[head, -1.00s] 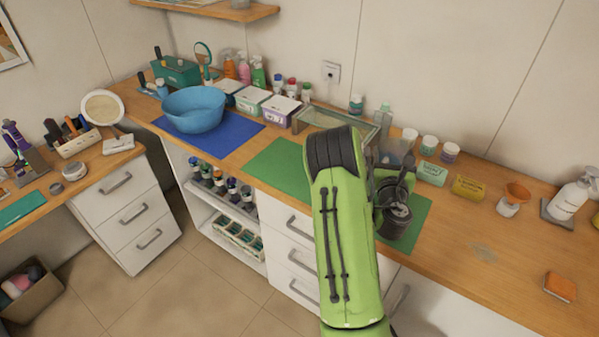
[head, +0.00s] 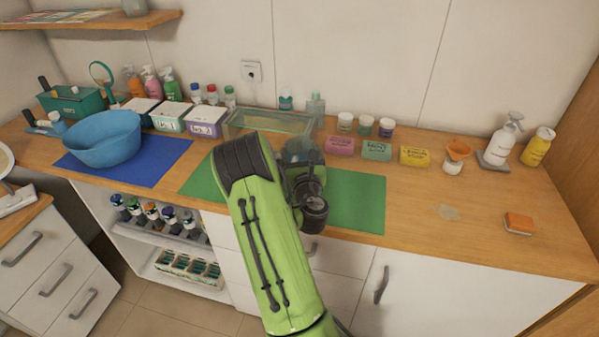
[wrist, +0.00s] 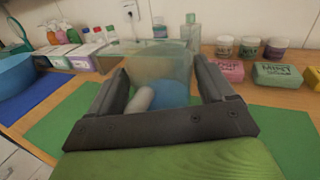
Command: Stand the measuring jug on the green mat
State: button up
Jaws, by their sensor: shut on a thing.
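The measuring jug is a see-through, faintly green vessel between my fingers in the wrist view (wrist: 165,62). Blue and a pale rounded bar show low in it; I cannot tell whether they are parts of it. In the head view the jug (head: 303,150) is a bluish clear shape, partly hidden behind my dark gripper (head: 306,172). My gripper is shut on the jug, one finger on each side in the wrist view (wrist: 160,75). The green mat (head: 357,205) lies under and around my gripper. The jug's base is hidden, so I cannot tell whether it touches the mat.
A glass tray (head: 240,124) stands behind the mat. Three soap bars, pink (head: 340,146), green (head: 376,151) and yellow (head: 415,156), and small jars stand to its right. A blue bowl (head: 103,140) sits on a blue mat (head: 160,165) at left. The counter's right front is mostly clear.

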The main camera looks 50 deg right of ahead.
notch_tip(320, 180, down, 3)
jog(key=b, duration=0.2)
jog(key=shift+f+b, duration=0.2)
jog(key=shift+b, duration=0.1)
jog(key=shift+r, duration=0.2)
jog(key=shift+f, duration=0.1)
jog(key=o, duration=1.4)
jog(key=shift+f, duration=0.15)
jog(key=shift+c, duration=0.2)
jog(key=o, duration=0.3)
jog(key=shift+s, duration=0.1)
